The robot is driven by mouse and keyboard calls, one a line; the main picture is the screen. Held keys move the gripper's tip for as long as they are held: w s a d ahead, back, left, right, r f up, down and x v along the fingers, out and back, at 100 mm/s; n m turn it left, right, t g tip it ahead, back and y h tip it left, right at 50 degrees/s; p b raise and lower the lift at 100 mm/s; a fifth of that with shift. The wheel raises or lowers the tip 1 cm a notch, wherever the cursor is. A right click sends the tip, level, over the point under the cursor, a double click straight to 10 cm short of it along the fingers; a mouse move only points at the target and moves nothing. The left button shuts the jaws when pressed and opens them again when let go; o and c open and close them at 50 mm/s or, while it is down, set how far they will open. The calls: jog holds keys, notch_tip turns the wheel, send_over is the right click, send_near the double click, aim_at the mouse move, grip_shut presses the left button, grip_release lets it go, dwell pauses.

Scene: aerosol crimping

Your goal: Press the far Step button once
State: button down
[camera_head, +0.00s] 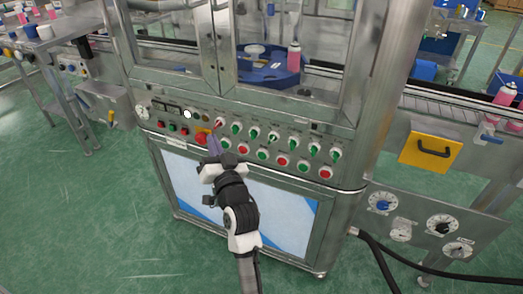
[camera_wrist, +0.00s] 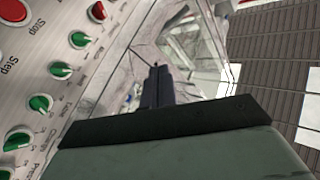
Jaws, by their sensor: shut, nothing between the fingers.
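The control panel (camera_head: 190,122) on the machine front carries a lower row of round red and green buttons, among them a green one (camera_head: 262,155) and a red one (camera_head: 325,173). Labels are too small there to tell which is a Step button. In the wrist view, the words "Step" and "Stop" show on the panel (camera_wrist: 40,68) at left; a red button (camera_wrist: 12,12) is cut off by the corner. My gripper (camera_head: 212,140) is shut and empty, in front of the panel's left half; its fingertips also show in the wrist view (camera_wrist: 157,72). Contact with the panel cannot be told.
A row of green-handled knobs (camera_head: 274,135) runs above the buttons, and also shows in the wrist view (camera_wrist: 60,70). A larger red button (camera_head: 202,136) is close beside my gripper. Glass doors (camera_head: 185,50) stand above. Black hoses (camera_head: 380,265) lie at lower right.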

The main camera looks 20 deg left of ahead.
aim_at(262, 156)
jog(key=w+d+f+m+g+h+p, duration=0.1)
jog(key=d+f+h, duration=0.1)
jog(key=f, duration=0.5)
jog(key=w+d+f+m+g+h+p, duration=0.1)
jog(key=w+d+f+g, duration=0.1)
jog(key=d+f, duration=0.3)
notch_tip(262, 156, down, 3)
jog(key=shift+d+f+m+h, duration=0.1)
jog(key=shift+d+m+h, duration=0.05)
jog(key=shift+m+h, duration=0.25)
jog(key=w+b, duration=0.2)
jog(key=w, duration=0.7)
jog(key=shift+d+b, duration=0.15)
jog(key=shift+b, duration=0.15)
dwell(0.9)
jog(key=shift+w, duration=0.35)
